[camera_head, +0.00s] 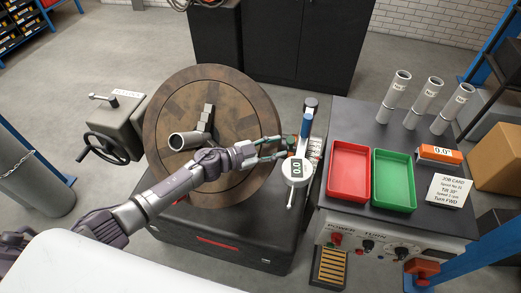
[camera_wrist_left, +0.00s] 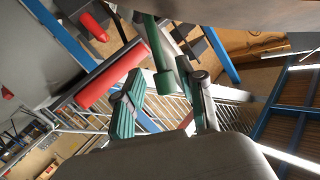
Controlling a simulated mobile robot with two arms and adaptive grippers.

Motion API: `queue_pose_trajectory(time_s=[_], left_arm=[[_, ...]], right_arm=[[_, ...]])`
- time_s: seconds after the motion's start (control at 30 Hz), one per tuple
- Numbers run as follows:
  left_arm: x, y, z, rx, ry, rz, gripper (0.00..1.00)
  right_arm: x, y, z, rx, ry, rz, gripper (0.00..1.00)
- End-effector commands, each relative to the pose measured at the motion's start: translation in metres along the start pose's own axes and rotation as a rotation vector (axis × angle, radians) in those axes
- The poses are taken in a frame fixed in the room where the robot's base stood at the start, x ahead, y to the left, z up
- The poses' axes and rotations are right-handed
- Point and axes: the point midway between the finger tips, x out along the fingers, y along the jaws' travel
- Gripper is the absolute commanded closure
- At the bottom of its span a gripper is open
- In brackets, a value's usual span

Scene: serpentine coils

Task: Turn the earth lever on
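A lever with a blue shaft (camera_head: 306,125) and dark top stands behind the gauge. No label identifies the earth lever. My right gripper is not in view.
A red tray (camera_head: 331,170) and a green tray (camera_head: 377,180) sit on the dark bench to the right, with several grey tubes (camera_head: 428,92) and a job card (camera_head: 450,190). A red cylinder (camera_wrist_left: 110,76) lies close to the left finger in the wrist view.

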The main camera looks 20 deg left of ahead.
Motion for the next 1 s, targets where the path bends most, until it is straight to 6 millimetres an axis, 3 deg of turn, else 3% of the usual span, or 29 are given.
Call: queue_pose_trajectory(time_s=[0.1, 0.3, 0.7, 0.83, 0.93, 1.0], left_arm=[[-0.028, 0.001, 0.002, 0.001, -0.004, 0.001, 0.61], [-0.056, 0.001, 0.000, -0.001, 0.000, 0.001, 0.61], [-0.065, 0.000, -0.001, 0.000, 0.001, 0.000, 0.61], [-0.060, 0.007, 0.003, -0.002, 0.013, -0.003, 0.82], [-0.047, 0.026, 0.007, -0.007, 0.054, -0.019, 0.99], [-0.033, 0.045, 0.011, -0.013, 0.099, -0.042, 1.00]], right_arm=[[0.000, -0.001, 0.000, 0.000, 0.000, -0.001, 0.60], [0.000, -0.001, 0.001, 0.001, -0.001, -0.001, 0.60], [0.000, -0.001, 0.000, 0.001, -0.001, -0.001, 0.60], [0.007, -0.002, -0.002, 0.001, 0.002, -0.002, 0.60], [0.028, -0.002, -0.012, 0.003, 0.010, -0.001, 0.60], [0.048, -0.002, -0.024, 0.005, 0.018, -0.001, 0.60]])
